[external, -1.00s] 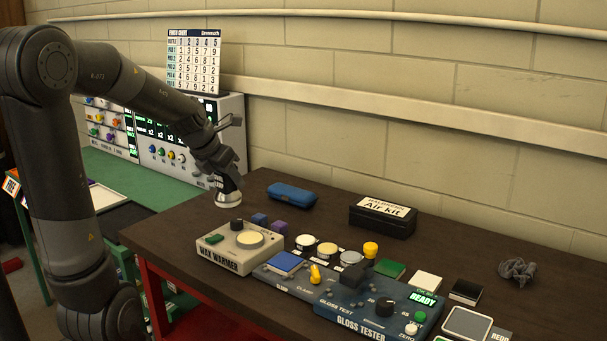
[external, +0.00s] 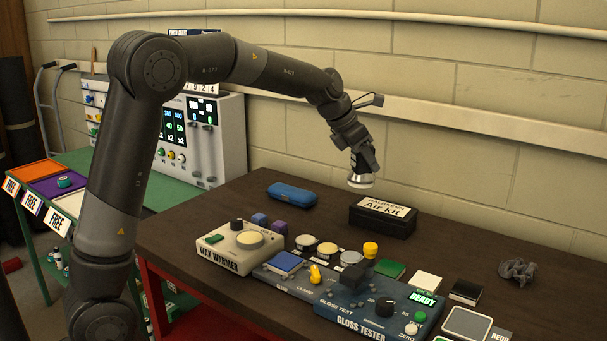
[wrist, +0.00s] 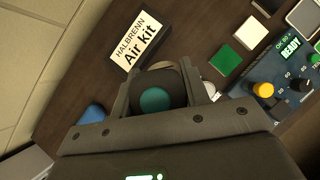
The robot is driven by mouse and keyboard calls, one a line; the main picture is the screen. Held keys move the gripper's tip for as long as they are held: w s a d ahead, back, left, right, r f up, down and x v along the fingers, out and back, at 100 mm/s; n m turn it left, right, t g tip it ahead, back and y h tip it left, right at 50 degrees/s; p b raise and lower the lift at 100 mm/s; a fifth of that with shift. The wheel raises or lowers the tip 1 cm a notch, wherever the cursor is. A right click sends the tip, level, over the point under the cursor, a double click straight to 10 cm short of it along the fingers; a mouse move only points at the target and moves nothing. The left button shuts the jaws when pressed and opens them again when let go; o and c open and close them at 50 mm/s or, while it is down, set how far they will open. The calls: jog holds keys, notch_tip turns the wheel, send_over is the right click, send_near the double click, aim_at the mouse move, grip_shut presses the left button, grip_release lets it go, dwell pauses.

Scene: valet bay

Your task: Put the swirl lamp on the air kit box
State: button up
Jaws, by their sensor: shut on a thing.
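My gripper (external: 360,172) is shut on the swirl lamp (external: 361,182), a dark-bodied lamp with a pale, silvery round head facing down. The lamp hangs in the air, a little above and to the left of the air kit box (external: 382,219) in the external view. The box is black with a white label on its lid and stands on the dark table near the wall. In the wrist view the lamp (wrist: 156,98) shows a dark top with a teal disc between the fingers. The box's label (wrist: 142,38) shows just beyond it, and the lamp hides part of that area.
A blue case (external: 292,194) lies left of the box. The wax warmer (external: 229,249) and gloss tester (external: 350,300) stand in front. A grey crumpled thing (external: 517,271) lies to the right. The table between box and wall is clear.

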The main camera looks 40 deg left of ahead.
jog(key=w+d+m, duration=0.1)
jog(key=d+m, duration=0.1)
jog(key=d, duration=0.7)
send_over(382, 211)
notch_tip(382, 211, down, 7)
jog(key=shift+f+g+h, duration=0.4)
jog(key=shift+f, duration=1.45)
jog(key=shift+f, duration=0.1)
jog(key=o, duration=1.1)
jog(key=shift+c, duration=0.2)
